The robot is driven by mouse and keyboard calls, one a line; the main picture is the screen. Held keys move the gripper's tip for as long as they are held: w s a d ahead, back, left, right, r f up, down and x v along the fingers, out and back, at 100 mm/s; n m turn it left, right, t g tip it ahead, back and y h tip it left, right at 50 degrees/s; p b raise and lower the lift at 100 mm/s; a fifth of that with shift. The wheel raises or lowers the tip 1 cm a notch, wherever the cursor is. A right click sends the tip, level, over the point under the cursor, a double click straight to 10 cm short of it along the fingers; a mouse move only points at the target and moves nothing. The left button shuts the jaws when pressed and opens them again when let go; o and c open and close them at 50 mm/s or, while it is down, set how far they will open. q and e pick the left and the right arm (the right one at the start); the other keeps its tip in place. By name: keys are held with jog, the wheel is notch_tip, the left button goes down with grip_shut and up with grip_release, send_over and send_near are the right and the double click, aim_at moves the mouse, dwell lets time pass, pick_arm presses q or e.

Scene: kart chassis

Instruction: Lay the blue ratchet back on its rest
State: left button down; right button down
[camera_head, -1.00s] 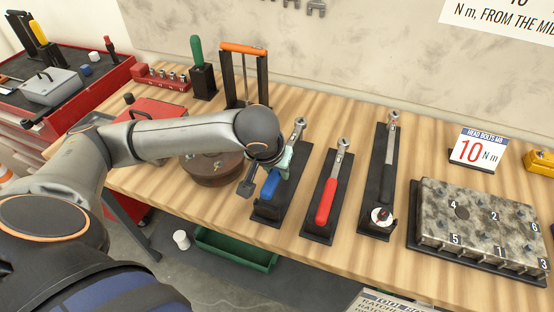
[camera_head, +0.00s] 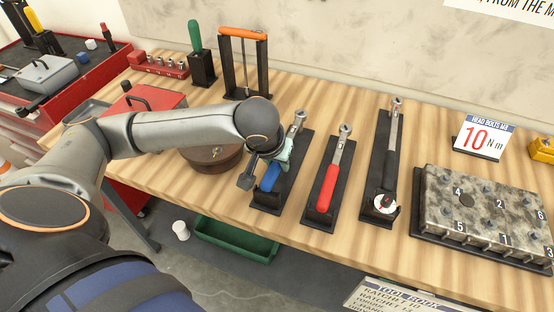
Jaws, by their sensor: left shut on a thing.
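The blue ratchet (camera_head: 269,177) lies along the leftmost black rest (camera_head: 267,208) on the wooden bench, its metal head toward the back. My left gripper (camera_head: 272,170) is shut on the ratchet near the top of the blue handle, at the rest. The gripper and wrist hide part of the handle and shaft, so I cannot tell whether the ratchet fully touches the rest. My right gripper is not in view.
A red-handled ratchet (camera_head: 327,186) and a longer black-handled wrench (camera_head: 389,160) lie on rests to the right. A numbered engine block (camera_head: 480,212) stands further right. A round brown piece (camera_head: 213,160) is close on the left. A green bin (camera_head: 236,240) sits below the bench.

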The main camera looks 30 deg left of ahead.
pick_arm(q)
jog(key=shift+f, duration=0.5)
jog(key=c, duration=0.5)
grip_release()
jog(key=shift+c, duration=0.2)
jog(key=shift+f, duration=0.1)
jog(key=p+v, duration=0.1)
jog(key=v, duration=1.1)
jog(key=shift+s+r+p, duration=0.2)
jog(key=shift+r+p, duration=0.05)
jog(key=shift+p, duration=0.1)
jog(key=shift+r, duration=0.1)
notch_tip(320, 180, up, 10)
jog(key=shift+p, duration=0.35)
